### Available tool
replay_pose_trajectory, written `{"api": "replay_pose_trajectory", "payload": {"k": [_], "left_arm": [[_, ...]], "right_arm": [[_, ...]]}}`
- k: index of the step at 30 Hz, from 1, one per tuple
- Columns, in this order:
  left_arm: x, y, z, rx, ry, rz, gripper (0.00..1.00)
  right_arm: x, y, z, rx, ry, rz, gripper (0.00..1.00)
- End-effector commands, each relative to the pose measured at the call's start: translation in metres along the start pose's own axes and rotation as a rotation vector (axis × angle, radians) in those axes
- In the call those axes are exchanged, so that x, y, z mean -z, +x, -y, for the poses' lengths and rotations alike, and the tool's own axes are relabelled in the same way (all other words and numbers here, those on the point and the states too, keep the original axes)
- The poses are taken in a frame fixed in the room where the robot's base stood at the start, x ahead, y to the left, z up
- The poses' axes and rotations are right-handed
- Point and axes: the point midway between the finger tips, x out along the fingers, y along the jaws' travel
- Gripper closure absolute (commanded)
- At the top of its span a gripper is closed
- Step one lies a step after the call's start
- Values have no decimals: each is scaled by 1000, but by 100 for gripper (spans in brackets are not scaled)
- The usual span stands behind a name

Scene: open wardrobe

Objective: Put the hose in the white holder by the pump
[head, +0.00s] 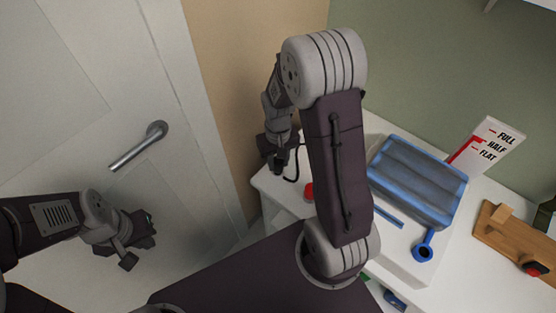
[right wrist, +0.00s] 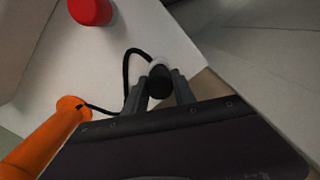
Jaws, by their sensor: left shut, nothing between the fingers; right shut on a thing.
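My right gripper (head: 280,163) is shut on the black end of the hose (right wrist: 160,84), over the left corner of the white tabletop. The thin black hose loops to the foot of the orange pump (right wrist: 40,138) in the right wrist view. A pale ring, apparently the white holder (right wrist: 154,65), shows just behind the hose end. The hose end overlaps it in the picture, and I cannot tell whether it is inside. In the head view my right arm covers the pump. My left gripper (head: 136,246) is shut and empty, before the pale door.
A red round object (head: 309,191) stands on the tabletop, also in the right wrist view (right wrist: 90,10). The door handle (head: 140,146) juts out at left.

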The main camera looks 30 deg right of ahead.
Motion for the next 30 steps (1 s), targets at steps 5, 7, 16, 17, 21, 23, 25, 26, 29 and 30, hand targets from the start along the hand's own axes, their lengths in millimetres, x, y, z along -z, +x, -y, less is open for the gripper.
{"api": "replay_pose_trajectory", "payload": {"k": [5,7,16,17,21,23,25,26,29,30], "left_arm": [[0,3,0,0,0,0,100],[0,4,0,0,0,0,100],[-1,8,0,0,0,0,100],[-1,9,0,0,0,0,100],[-1,10,0,0,0,0,100],[-1,9,0,0,0,0,100],[-1,9,0,0,0,0,100],[-1,9,0,0,0,0,100],[-1,9,0,0,0,0,100],[-1,9,0,0,0,0,100]], "right_arm": [[0,5,0,0,0,0,100],[0,7,0,0,0,0,100],[0,15,0,0,0,1,100],[0,16,0,0,0,1,100],[0,17,0,0,0,0,60],[0,17,0,0,0,0,43],[0,17,0,0,0,0,43],[0,17,0,0,0,0,43],[0,17,0,0,0,0,43],[0,17,0,0,0,0,43]]}}
